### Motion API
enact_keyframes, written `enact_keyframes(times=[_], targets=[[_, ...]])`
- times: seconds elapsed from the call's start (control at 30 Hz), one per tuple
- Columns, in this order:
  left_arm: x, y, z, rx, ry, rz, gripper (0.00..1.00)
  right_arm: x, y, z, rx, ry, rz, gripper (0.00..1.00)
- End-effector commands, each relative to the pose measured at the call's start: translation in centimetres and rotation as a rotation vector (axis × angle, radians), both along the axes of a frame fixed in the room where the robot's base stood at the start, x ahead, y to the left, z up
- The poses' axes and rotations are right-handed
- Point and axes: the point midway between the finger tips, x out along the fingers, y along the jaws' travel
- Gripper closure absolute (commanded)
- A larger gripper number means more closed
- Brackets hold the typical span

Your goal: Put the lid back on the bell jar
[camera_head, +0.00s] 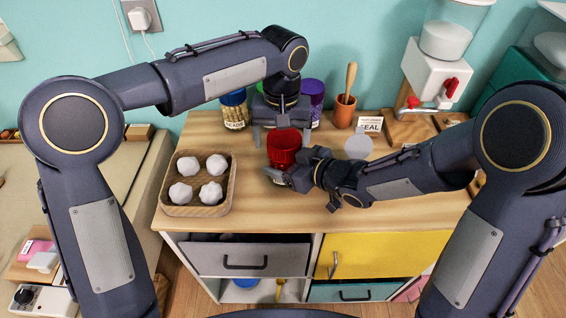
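A red ribbed, cup-shaped piece (284,148) stands near the middle of the wooden counter. I cannot tell for sure whether it is the bell jar or its lid; its lower part is partly hidden by my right gripper. My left gripper (282,136) points down over it from behind, its two fingers spread on either side with gaps to the red piece. My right gripper (288,178) reaches in from the right, low against the front of the red piece; its finger gap is hard to make out.
A wooden tray (168,196) with several white lumps is at left. Behind stand a beads jar (234,112), a purple-lidded jar (313,99), a terracotta pot (344,113), a SEAL card (370,124) and a dispenser (432,75). The counter's front strip is clear.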

Motion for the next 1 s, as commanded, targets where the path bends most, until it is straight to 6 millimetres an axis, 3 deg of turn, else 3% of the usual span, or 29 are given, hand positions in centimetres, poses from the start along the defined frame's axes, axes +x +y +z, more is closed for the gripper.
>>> enact_keyframes(times=[0.33,0.7,1.0], targets=[[-0.2,-0.6,0.2,-0.013,0.001,-0.008,0.11,-0.2,0.4,0.0,-0.001,-0.002,0.013,0.92],[-0.1,-0.5,4.3,-0.010,-0.001,-0.006,0.11,-0.2,0.3,0.0,-0.001,-0.001,0.009,0.92],[-0.1,-0.4,4.5,-0.007,0.000,-0.004,0.13,-0.1,0.2,0.0,-0.001,-0.001,0.007,0.92]])
